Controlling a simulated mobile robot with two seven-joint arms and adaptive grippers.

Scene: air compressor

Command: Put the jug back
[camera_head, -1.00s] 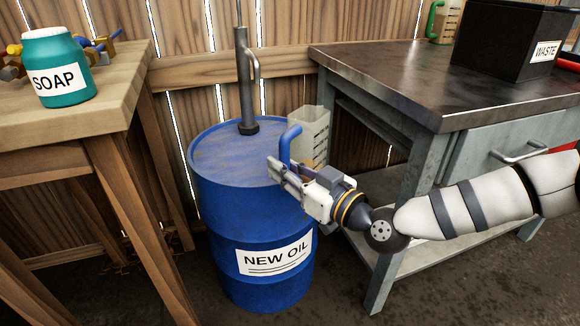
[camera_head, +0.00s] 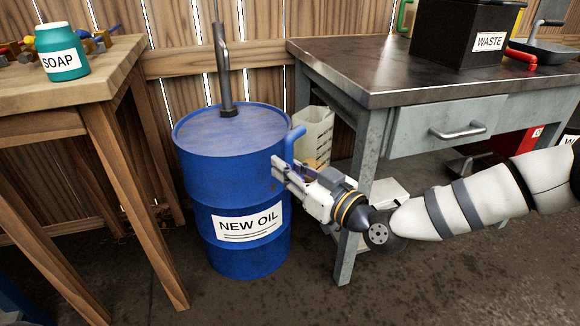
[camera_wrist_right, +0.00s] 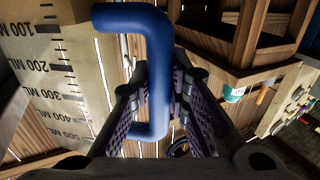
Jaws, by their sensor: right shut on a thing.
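The jug (camera_head: 316,126) is a translucent measuring jug with a blue handle (camera_head: 292,143). In the head view it hangs upright between the blue oil barrel and the metal workbench. My right gripper (camera_head: 279,169) is shut on the handle, in front of the jug. In the right wrist view the jug's marked wall (camera_wrist_right: 50,80) fills the left side, and the blue handle (camera_wrist_right: 155,35) runs down between the fingers of my right gripper (camera_wrist_right: 158,100). The gripper hides part of the jug's lower side in the head view. My left gripper is not in view.
The blue NEW OIL barrel (camera_head: 232,180) with its pump stands left of the jug. The metal workbench (camera_head: 380,70) at right carries a black WASTE box (camera_head: 460,35) and a partly hidden green-handled container (camera_head: 405,16). A wooden table (camera_head: 100,80) with a SOAP jar (camera_head: 62,55) stands left.

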